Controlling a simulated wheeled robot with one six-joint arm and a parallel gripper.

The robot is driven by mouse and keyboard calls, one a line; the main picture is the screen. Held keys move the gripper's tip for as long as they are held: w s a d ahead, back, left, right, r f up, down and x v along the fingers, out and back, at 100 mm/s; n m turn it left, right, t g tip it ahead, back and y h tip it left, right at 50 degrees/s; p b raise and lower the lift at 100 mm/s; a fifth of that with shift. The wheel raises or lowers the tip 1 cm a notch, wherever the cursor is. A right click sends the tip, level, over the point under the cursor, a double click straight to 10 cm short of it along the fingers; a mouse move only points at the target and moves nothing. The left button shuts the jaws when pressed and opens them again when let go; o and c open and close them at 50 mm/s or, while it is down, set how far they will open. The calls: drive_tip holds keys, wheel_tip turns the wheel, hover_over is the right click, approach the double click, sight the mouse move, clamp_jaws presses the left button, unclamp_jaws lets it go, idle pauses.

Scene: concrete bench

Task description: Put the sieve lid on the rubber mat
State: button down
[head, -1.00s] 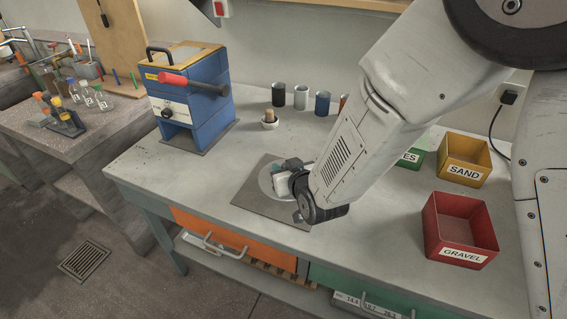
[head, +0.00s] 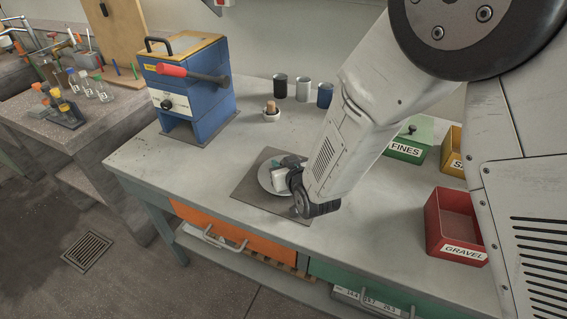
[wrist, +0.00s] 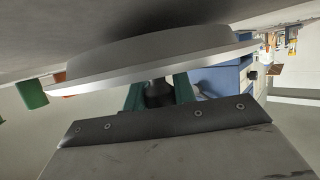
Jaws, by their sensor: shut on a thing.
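The sieve lid (head: 265,180) is a round, pale grey disc seen over the middle of the dark grey rubber mat (head: 251,194) on the bench. My gripper (head: 284,172) is above the lid and partly hides its right side. In the wrist view the lid (wrist: 150,62) spans the picture, with its broad side toward a grey surface. My green gripper fingers (wrist: 158,92) are shut on the dark knob at its centre. The lid looks roughly level and very close to the mat; I cannot tell whether they touch.
A blue machine with a red handle (head: 190,85) stands at the back left. Green FINES (head: 408,146), yellow (head: 454,152) and red GRAVEL (head: 456,228) boxes are at the right. Bench left of the mat is clear.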

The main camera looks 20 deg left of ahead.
drive_tip(key=shift+d+f, duration=0.1)
drive_tip(key=shift+f, duration=0.15)
drive_tip(key=shift+s+d+f, duration=0.1)
drive_tip(key=shift+s+f, duration=0.1)
drive_tip(key=shift+f, duration=0.05)
drive_tip(key=c, duration=1.1)
unclamp_jaws()
drive_tip(key=shift+c, duration=0.2)
drive_tip(key=shift+r, duration=0.25)
drive_tip(key=shift+s+d+r, duration=0.1)
drive_tip(key=shift+s+r, duration=0.1)
drive_tip(key=shift+s, duration=0.05)
drive_tip(key=v, duration=1.1)
drive_tip(key=shift+r, duration=0.35)
